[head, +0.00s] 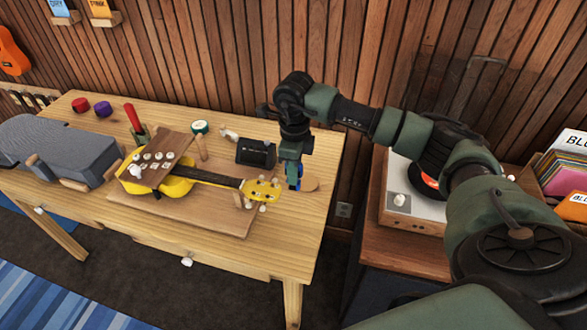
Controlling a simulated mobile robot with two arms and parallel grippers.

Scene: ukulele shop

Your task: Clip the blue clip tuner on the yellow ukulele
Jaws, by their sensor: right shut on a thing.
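The yellow ukulele (172,187) lies on a wooden board on the workbench, its neck pointing right. Its yellow headstock (262,190) with pale tuning pegs is at the right end of the board. My right gripper (293,183) points down just to the right of the headstock. It is shut on the blue clip tuner (299,172), of which only a small blue part shows between the fingers. I cannot tell whether the tuner touches the headstock. My left gripper is not in view.
The workbench (240,258) also holds a black box (256,152), a wooden-handled tool (201,137), a red-handled tool (132,116) and a grey case (55,145). A brown board with several pale knobs (157,160) covers part of the ukulele body. A record player (410,195) stands right.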

